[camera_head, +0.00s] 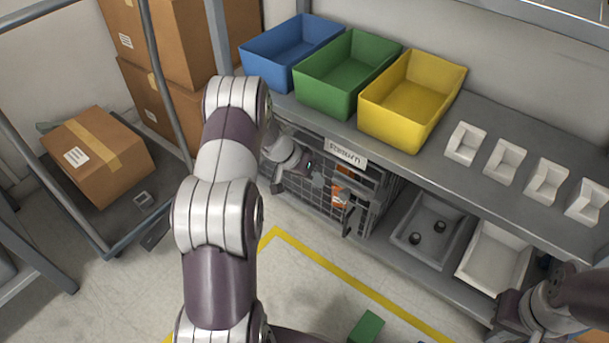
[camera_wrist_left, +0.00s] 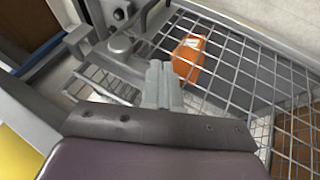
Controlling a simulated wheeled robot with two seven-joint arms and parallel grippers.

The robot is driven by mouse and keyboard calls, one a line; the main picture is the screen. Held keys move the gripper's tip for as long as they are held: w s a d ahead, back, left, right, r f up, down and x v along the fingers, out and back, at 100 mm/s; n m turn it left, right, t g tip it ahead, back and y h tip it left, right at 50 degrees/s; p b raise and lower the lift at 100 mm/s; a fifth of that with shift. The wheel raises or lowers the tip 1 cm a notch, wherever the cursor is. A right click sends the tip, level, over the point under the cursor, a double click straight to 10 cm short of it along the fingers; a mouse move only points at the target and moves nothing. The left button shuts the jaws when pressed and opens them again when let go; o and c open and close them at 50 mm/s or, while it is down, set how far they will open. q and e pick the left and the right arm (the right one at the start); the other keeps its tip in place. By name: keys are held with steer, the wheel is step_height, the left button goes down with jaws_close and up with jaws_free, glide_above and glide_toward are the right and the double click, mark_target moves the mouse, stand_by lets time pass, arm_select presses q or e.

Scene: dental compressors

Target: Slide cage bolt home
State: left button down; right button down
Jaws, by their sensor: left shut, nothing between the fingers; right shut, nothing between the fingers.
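The wire cage (camera_head: 318,196) stands on the lower shelf under the worktop, with an orange object (camera_head: 340,194) inside. My left gripper (camera_head: 314,172) reaches to the cage's upper front, small and partly hidden by its own wrist. In the left wrist view my left gripper (camera_wrist_left: 160,82) has its grey fingers together and empty, over the cage mesh (camera_wrist_left: 235,70). Grey metal fittings with a rounded knob (camera_wrist_left: 120,43), possibly the bolt, lie just beyond and left of the fingertips. I cannot tell whether the fingers touch them. The fingers of my right gripper are not visible.
Blue (camera_head: 290,50), green (camera_head: 345,72) and yellow (camera_head: 412,98) bins stand on the worktop (camera_head: 490,105), with several white holders to their right. Two trays sit on the shelf right of the cage. A cart with a carton (camera_head: 98,155) stands left. A green block (camera_head: 366,327) lies on the floor.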

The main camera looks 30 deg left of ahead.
mark_target(346, 198)
arm_select(q)
steer(key=shift+d+f+b, duration=0.25)
steer(key=shift+d+b, duration=0.1)
steer(key=shift+d, duration=0.7)
steer(key=shift+d+f+b, duration=0.2)
steer(key=shift+d+b, duration=0.15)
steer(key=shift+d, duration=0.65)
steer(key=d+b, duration=0.1)
steer(key=d, duration=0.2)
steer(key=shift+s+f+b, duration=0.1)
steer(key=shift+s+b, duration=0.05)
steer(key=shift+b, duration=0.25)
steer(key=shift+s+d, duration=0.15)
steer(key=shift+d, duration=0.3)
